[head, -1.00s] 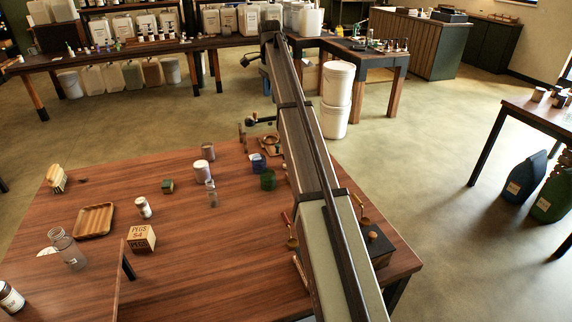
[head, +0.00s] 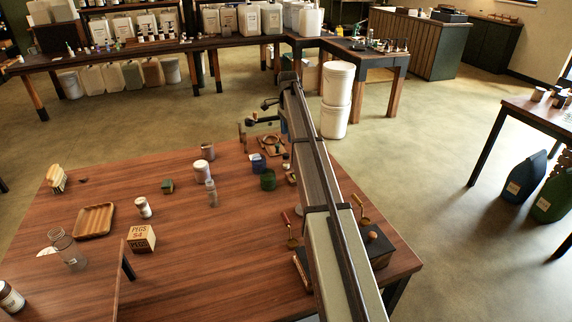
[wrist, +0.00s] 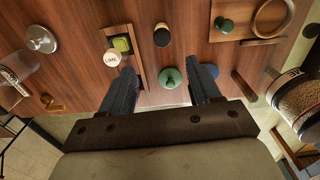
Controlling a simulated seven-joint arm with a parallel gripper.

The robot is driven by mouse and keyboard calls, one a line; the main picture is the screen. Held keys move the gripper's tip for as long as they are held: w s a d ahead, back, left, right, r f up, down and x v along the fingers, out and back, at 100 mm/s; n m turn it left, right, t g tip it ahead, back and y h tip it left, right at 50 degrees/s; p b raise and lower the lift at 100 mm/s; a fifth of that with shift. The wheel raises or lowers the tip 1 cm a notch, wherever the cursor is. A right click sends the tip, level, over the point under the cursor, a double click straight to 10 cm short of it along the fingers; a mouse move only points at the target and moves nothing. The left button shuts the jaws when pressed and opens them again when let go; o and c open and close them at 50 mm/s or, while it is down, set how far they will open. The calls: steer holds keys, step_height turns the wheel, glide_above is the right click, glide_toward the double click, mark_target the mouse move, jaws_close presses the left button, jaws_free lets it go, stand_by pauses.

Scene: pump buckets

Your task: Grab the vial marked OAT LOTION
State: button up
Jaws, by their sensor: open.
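No label reading OAT LOTION can be made out in either view. On the wooden table in the head view stand a small white labelled container with a dark top (head: 143,208), a white can (head: 203,168) and a slim clear vial (head: 211,194); their small print is unreadable. My gripper (wrist: 164,78) is open and empty in the wrist view, its two dark fingers apart. A green round knobbed lid (wrist: 171,77) shows between the fingers; its depth below them is unclear. In the head view my arm hides much of the right side of the table.
A round lid marked LIME (wrist: 112,58) and a dark bottle-like top (wrist: 162,36) lie near the fingers in the wrist view. A large labelled jar (wrist: 299,98) is at right. The head view shows a PEGS block (head: 141,239), wooden tray (head: 94,221) and glass bottle (head: 67,250).

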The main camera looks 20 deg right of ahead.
mark_target(286, 154)
step_height(286, 154, down, 8)
steer(key=shift+r, duration=0.1)
steer(key=shift+w+a+f, duration=0.1)
steer(key=shift+a+f, duration=0.05)
steer(key=shift+f, duration=1.25)
steer(key=shift+w+a+f, duration=0.1)
steer(key=shift+f, duration=1.25)
steer(key=c, duration=1.1)
